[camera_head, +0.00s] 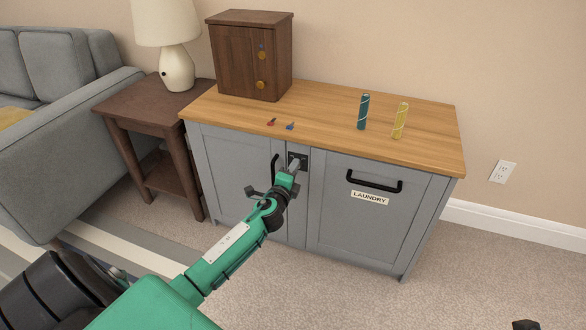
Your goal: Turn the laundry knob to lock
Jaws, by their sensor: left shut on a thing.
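The grey cabinet (245,165) has a wooden top and a right door with a black handle (375,183) and a "LAUNDRY" label (370,198). A dark lock plate (303,157) sits on the narrow panel between the two doors, near the top. My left gripper (293,167) reaches up to this plate and is shut on the laundry knob there. The knob is mostly hidden by the fingers, so its turn angle cannot be read. A small dark piece at the bottom right edge may be my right gripper (526,325); its jaws cannot be made out.
On the wooden top (330,115) are a small brown cabinet (250,55), a red key-like item (271,121), a blue one (290,126), and teal (363,111) and yellow (400,120) cylinders. A side table (150,105) with a lamp stands left. Carpet at right is clear.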

